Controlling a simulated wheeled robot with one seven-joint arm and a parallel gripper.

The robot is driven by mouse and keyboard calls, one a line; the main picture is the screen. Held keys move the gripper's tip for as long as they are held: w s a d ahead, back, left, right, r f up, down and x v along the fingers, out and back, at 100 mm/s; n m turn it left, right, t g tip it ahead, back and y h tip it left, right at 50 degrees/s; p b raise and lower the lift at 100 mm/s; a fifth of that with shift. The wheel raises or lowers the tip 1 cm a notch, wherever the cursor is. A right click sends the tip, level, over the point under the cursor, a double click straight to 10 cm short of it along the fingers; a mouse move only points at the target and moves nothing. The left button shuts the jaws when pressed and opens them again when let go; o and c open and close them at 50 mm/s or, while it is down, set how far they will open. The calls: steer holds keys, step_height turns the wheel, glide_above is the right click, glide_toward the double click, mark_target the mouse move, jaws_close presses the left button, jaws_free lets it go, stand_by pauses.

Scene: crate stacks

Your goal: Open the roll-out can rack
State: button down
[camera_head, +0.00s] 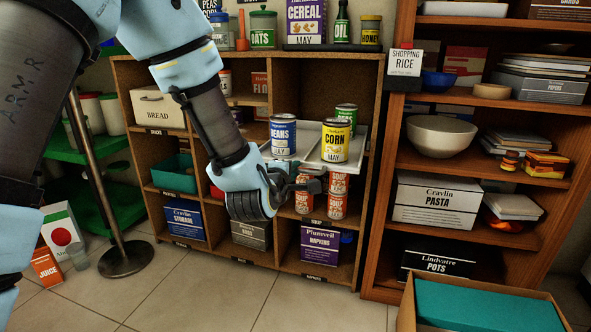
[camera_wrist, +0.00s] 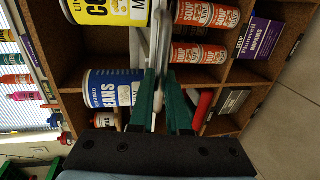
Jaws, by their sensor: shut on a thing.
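The roll-out can rack (camera_head: 309,141) is a light grey tray in the middle of the brown cubby shelf, and its front stands out past the shelf face. A blue beans can (camera_head: 283,136), a yellow corn can (camera_head: 335,141) and a green-labelled can (camera_head: 346,114) stand on it. My gripper (camera_head: 305,185) is at the rack's front, just below the tray. In the wrist view, which is turned sideways, its green fingers (camera_wrist: 166,100) are shut on a pale bar at the rack's front (camera_wrist: 157,92). The fingers partly hide the bar.
Orange soup cans (camera_head: 337,196) stand below the rack. A napkins box (camera_head: 320,245) is in the lower cubby. A dark wood bookcase (camera_head: 393,165) stands close on the right, with an open carton (camera_head: 407,310) before it.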

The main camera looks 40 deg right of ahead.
steer(key=shift+a, duration=0.1)
steer(key=c, duration=0.9)
jaws_free()
steer(key=shift+s, duration=0.1)
